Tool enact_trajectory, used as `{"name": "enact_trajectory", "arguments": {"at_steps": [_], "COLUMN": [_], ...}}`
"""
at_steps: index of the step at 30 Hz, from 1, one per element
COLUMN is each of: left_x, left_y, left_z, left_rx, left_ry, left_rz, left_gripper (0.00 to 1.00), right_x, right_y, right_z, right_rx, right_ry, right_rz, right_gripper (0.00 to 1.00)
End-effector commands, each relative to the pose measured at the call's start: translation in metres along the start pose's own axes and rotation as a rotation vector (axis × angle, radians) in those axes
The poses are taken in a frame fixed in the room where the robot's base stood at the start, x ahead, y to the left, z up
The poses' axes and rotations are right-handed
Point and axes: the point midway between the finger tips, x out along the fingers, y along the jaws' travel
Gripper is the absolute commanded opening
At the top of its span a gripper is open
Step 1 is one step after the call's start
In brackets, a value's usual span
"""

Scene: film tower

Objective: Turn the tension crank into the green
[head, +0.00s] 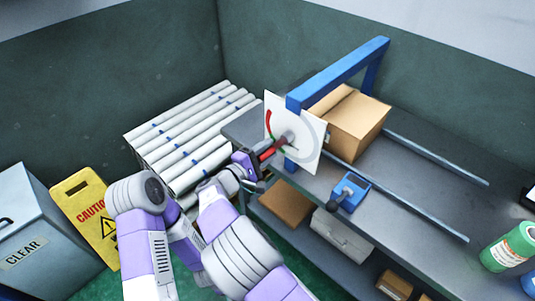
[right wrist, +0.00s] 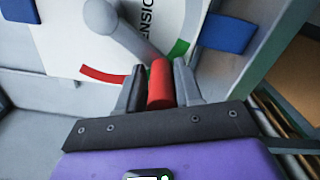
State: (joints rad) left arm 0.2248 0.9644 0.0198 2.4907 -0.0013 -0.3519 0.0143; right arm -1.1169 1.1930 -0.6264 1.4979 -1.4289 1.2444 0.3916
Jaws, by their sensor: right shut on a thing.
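The tension dial is a white panel (head: 309,153) under the blue frame, with a red arc (head: 268,122) on its left side. In the right wrist view the white dial face (right wrist: 60,45) shows a red arc (right wrist: 103,76) and a green arc (right wrist: 179,48). A grey crank arm (right wrist: 128,33) runs from the hub to a red handle (right wrist: 160,84), which also shows in the head view (head: 267,153). The arm appears between the two arcs, nearer the green one. My right gripper (head: 259,161) is shut on the red handle, one finger on each side. My left gripper is not visible.
A blue frame (head: 340,73) stands over the bench (head: 413,178), with a cardboard box (head: 352,125) behind the dial. White rollers (head: 195,130) lie left of it. A blue-framed part (head: 347,191) sits at the bench's front edge. A yellow caution sign (head: 84,212) stands lower left.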

Motion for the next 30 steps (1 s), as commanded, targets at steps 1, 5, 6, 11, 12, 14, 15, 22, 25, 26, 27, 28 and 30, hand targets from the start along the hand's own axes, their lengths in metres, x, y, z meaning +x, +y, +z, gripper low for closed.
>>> {"name": "enact_trajectory", "arguments": {"at_steps": [1,5,6,11,12,14,15,22,25,26,27,28,30], "left_x": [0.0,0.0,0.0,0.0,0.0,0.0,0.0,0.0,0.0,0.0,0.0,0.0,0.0], "left_y": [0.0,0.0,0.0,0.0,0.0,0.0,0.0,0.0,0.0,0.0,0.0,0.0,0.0], "left_z": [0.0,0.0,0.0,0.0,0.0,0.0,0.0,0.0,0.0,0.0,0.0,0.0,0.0], "left_rx": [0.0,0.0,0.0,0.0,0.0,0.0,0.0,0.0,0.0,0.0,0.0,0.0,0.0], "left_ry": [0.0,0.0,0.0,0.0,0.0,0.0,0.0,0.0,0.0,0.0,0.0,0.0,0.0], "left_rz": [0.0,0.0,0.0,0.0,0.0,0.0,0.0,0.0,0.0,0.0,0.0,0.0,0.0], "left_gripper": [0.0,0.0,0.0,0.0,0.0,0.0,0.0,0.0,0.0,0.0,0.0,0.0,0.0], "right_x": [0.001,0.001,0.001,0.001,0.001,0.001,0.0,0.0,-0.001,-0.002,-0.004,-0.005,-0.009], "right_y": [-0.002,-0.002,-0.002,-0.002,-0.002,-0.002,-0.002,-0.001,-0.001,0.0,0.0,0.0,0.001], "right_z": [0.001,0.001,0.001,0.001,0.001,0.001,0.001,0.0,-0.001,-0.001,-0.001,-0.002,-0.003], "right_rx": [0.007,0.008,0.007,0.006,0.006,0.005,0.004,0.003,0.003,0.003,0.004,0.004,0.005], "right_ry": [-0.004,-0.004,-0.003,-0.003,-0.003,-0.003,-0.002,0.0,0.0,-0.001,-0.001,-0.002,-0.006], "right_rz": [-0.006,-0.006,-0.007,-0.007,-0.007,-0.006,-0.005,-0.003,-0.003,-0.003,-0.003,-0.003,-0.004], "right_gripper": [0.0,0.0,0.0,0.0,0.39,0.49,0.51,0.51,0.51,0.51,0.51,0.51,0.51]}}
